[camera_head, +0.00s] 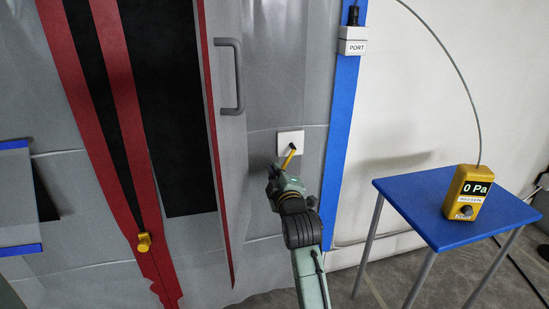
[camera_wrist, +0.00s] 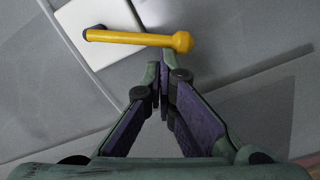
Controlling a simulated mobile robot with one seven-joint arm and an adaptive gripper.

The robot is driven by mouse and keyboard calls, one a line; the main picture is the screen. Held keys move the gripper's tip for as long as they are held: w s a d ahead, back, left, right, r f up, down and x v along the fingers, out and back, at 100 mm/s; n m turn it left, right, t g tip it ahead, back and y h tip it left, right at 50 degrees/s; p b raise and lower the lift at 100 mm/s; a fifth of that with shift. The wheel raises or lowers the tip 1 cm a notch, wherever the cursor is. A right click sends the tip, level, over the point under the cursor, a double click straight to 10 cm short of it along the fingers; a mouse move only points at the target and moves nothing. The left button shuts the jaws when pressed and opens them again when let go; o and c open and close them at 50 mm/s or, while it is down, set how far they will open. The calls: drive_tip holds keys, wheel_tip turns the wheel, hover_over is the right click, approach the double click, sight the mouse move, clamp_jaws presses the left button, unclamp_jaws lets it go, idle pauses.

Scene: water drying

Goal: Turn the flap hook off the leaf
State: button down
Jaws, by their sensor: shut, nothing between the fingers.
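The hook (camera_head: 290,157) is a yellow bar on a dark pivot, mounted on a white plate (camera_head: 298,139) on the grey sheeting. In the head view it slants down-left from the pivot. In the wrist view the yellow hook (camera_wrist: 135,38) runs from the pivot at left to a rounded knob at right. My gripper (camera_head: 274,172) is shut and empty. Its fingertips (camera_wrist: 160,72) are just below the bar near the knob; I cannot tell whether they touch. The leaf (camera_head: 228,170) is a narrow grey panel with a red edge and a dark handle (camera_head: 238,77), left of the hook.
A blue table (camera_head: 408,203) stands at right with a yellow gauge (camera_head: 467,192) reading 0 Pa. A white port box (camera_head: 352,47) sits on a blue strip, with a cable arching to the gauge. A yellow knob (camera_head: 144,242) is on the red strip at left.

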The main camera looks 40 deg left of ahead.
drive_tip(key=n+b, duration=0.1)
drive_tip(key=w+d+f+n+b, duration=0.1)
drive_tip(key=w+f+n+b, duration=0.1)
drive_tip(key=n+b, duration=0.1)
drive_tip(key=shift+d+f, duration=0.15)
drive_tip(key=shift+d, duration=0.25)
idle(0.6)
